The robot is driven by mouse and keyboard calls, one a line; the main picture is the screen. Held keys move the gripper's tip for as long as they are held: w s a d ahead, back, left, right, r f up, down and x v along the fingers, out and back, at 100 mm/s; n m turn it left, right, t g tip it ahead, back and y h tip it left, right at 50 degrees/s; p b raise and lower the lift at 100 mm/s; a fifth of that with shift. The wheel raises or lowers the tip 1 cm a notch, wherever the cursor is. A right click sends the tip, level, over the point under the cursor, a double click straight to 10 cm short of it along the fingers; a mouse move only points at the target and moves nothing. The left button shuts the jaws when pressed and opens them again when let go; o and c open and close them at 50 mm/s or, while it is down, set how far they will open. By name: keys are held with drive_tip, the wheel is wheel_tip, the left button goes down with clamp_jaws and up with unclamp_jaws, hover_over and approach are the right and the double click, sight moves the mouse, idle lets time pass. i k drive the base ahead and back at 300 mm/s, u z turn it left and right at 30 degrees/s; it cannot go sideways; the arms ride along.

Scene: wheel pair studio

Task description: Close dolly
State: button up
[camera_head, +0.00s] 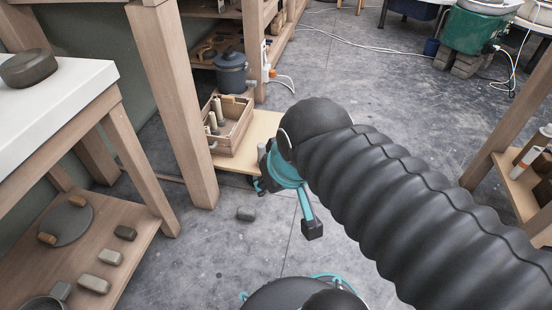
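A low light-wood board (264,128), which I take to be the dolly, sticks out over the floor from beside the wooden shelf's post. A wooden crate (233,139) with several pale cylindrical pieces stands on it. My gripper (286,208), teal and black, is at the board's near right edge. One black-tipped finger reaches down to the right over the floor; the other side is partly hidden, with a gap of floor between them. It looks open and holds nothing visible. My arm hides the board's right end, and I cannot tell whether the gripper touches it.
A thick wooden post (176,105) stands left of the crate. A white-topped table (60,90) with a lower shelf (75,245) is at the left. A small grey block (246,214) lies on the floor. A dark pot (232,75) stands behind. White cables (370,50) cross the back floor.

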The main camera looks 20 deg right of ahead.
sight(264, 125)
drive_tip(key=z, duration=0.05)
drive_tip(key=k, duration=1.25)
drive_tip(key=z, duration=0.7)
drive_tip(key=i, duration=1.55)
drive_tip(key=z, duration=0.05)
drive_tip(key=k, duration=1.25)
drive_tip(key=u, duration=0.2)
drive_tip(key=i, duration=0.6)
drive_tip(key=u, duration=0.6)
drive_tip(key=i, duration=0.7)
drive_tip(key=z, duration=0.35)
